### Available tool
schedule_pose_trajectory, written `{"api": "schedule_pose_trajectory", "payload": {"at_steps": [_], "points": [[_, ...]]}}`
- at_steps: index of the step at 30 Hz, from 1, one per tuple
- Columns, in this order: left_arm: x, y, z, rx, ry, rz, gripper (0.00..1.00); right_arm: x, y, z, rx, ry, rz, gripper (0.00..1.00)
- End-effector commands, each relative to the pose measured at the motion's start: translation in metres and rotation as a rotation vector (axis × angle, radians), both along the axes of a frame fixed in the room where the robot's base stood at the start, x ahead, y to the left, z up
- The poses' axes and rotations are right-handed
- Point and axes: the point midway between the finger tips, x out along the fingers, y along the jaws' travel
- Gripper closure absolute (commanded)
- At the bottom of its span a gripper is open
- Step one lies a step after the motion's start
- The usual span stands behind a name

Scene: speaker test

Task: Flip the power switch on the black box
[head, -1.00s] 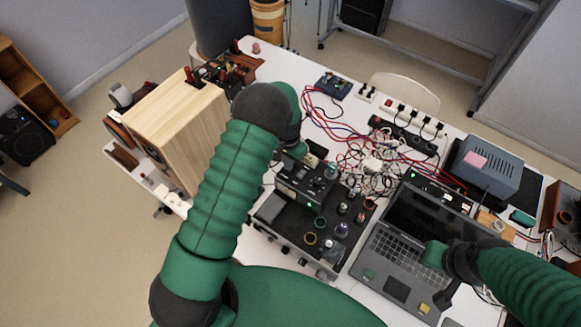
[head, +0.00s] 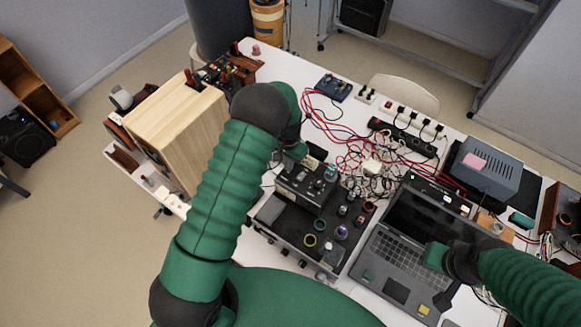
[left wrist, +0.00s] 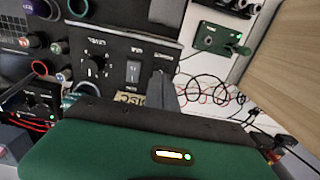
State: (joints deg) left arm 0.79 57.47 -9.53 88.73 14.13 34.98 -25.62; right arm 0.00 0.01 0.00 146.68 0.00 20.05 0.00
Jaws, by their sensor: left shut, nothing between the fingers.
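The black box (head: 303,187) stands on the equipment in the middle of the table. In the left wrist view its black panel (left wrist: 112,50) shows a round knob and a pale rocker switch (left wrist: 133,71). My left gripper (head: 312,158) is at the far side of the box in the head view. In the left wrist view its dark finger (left wrist: 161,88) is just right of the switch, shut and empty; whether it touches the panel I cannot tell. My right gripper (head: 440,257) is over the laptop; its jaws are unclear.
The open laptop (head: 385,262) lies right of the box. Tangled red, white and dark cables (head: 345,130) lie behind it, near a black power strip (head: 405,138). A wooden speaker cabinet (head: 180,125) stands at the left. A grey-blue device (head: 488,165) is at the right.

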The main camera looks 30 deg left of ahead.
Motion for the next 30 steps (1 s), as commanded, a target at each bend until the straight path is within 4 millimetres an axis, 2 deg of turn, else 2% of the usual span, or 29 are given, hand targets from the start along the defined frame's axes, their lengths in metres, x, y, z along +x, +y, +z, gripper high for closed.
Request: {"api": "schedule_pose_trajectory", "payload": {"at_steps": [3,14,27,30], "points": [[0.0,0.0,0.016,0.0,-0.002,0.001,1.0,0.0,0.0,0.011,0.0,0.0,0.0,1.0],[0.001,0.0,0.049,0.0,-0.001,0.001,1.0,0.0,0.0,0.032,0.0,0.0,0.0,1.0],[0.0,0.0,0.049,0.001,-0.001,0.001,1.0,0.0,0.0,0.031,0.0,0.0,0.0,1.0],[-0.003,-0.002,0.047,-0.001,-0.011,0.01,1.0,0.0,0.0,0.018,0.0,0.0,0.0,1.0]]}}
